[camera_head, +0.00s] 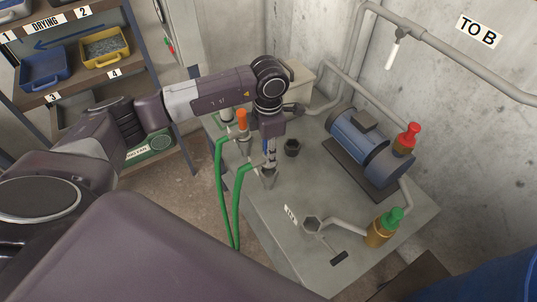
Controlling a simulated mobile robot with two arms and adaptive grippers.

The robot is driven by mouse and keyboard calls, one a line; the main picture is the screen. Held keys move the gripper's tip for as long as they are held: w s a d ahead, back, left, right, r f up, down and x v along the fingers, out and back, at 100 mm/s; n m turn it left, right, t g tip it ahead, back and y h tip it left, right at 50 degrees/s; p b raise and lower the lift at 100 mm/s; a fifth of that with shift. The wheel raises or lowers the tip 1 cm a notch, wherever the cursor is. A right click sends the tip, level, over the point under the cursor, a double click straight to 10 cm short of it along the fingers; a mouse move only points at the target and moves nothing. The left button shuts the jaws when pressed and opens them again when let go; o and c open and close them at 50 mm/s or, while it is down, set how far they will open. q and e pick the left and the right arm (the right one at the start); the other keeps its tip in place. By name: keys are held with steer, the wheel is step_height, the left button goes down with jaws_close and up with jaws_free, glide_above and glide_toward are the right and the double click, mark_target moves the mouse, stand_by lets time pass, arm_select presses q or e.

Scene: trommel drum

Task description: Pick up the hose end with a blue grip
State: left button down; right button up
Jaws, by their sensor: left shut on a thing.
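My left gripper (270,155) points down over the left side of the grey bench and is shut on the hose end with a blue grip (265,147). Only a sliver of the blue shows, as the gripper hides most of it. A green hose (237,200) bends away from this hose end and hangs over the bench's left edge. The hose end's lower tip is close to a grey cone-shaped holder (269,178); I cannot tell whether it is inside it. Another hose end with an orange grip (242,119) stands upright just behind, to the left. My right gripper is not in view.
On the bench (290,235) stand a blue motor pump (357,140), a small dark cup (292,148), a red-topped fitting (407,138), a green-topped brass fitting (382,228) and an open pipe port (312,224). Shelves with trays (105,47) are at upper left.

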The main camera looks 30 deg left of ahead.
arm_select(q)
step_height(320, 180, up, 16)
steer(key=p, duration=0.7)
steer(key=shift+f, duration=0.25)
